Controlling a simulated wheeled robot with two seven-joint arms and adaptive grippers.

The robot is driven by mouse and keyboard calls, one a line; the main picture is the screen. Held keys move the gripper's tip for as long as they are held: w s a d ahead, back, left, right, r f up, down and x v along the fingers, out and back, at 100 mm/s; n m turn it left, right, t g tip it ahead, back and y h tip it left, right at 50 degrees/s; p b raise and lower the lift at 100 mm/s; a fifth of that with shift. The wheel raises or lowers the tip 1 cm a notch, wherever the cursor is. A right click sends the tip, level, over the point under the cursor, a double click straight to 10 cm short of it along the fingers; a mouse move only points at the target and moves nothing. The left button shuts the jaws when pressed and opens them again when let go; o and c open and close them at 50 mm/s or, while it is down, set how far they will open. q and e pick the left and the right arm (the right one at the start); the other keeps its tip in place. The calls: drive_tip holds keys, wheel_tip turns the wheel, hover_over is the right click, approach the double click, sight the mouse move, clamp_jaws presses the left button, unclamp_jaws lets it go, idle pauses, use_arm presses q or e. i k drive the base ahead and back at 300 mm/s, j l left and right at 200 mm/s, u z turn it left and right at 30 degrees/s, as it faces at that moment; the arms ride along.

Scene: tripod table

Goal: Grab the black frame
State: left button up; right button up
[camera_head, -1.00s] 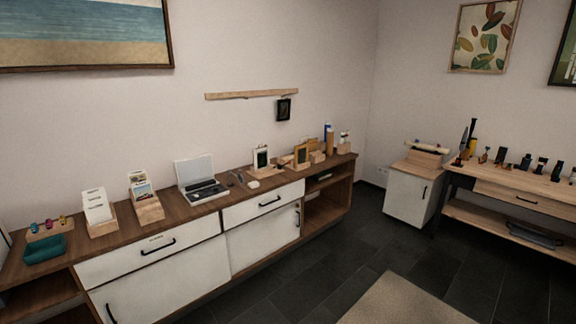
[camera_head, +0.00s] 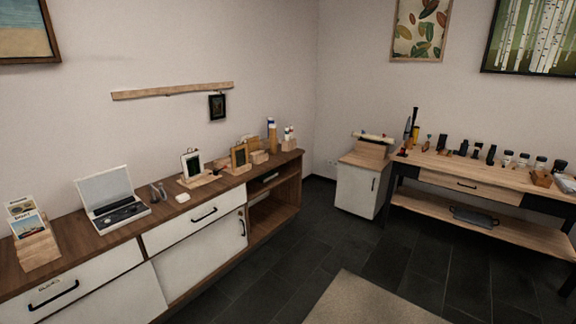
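A small black frame (camera_head: 217,107) hangs on the wall below the right part of a wooden rail (camera_head: 173,91). It is above the long sideboard and holds a dark picture. Two other small frames stand on the sideboard in wooden stands: one with a dark border and pale edge (camera_head: 191,164), and one with a wooden border (camera_head: 239,157). Neither of my grippers is in the head view.
The sideboard (camera_head: 110,238) runs along the left wall, with an open laptop-like case (camera_head: 112,200) and card holders (camera_head: 33,236) on it. A white cabinet (camera_head: 357,188) and a workbench (camera_head: 485,175) stand at the right. Dark floor and a beige rug (camera_head: 370,302) lie clear between.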

sight(217, 107)
drive_tip(key=i+l+z, duration=0.15)
drive_tip(key=i+z, duration=0.45)
drive_tip(key=i, duration=1)
drive_tip(key=i+l+u, duration=0.15)
drive_tip(key=i, duration=0.25)
drive_tip(key=i+l+u, duration=0.2)
drive_tip(key=i, duration=0.2)
drive_tip(key=i+l+u, duration=0.25)
drive_tip(key=i+u, duration=0.2)
drive_tip(key=i+l+u, duration=0.4)
drive_tip(key=i+l, duration=0.05)
drive_tip(key=i, duration=0.15)
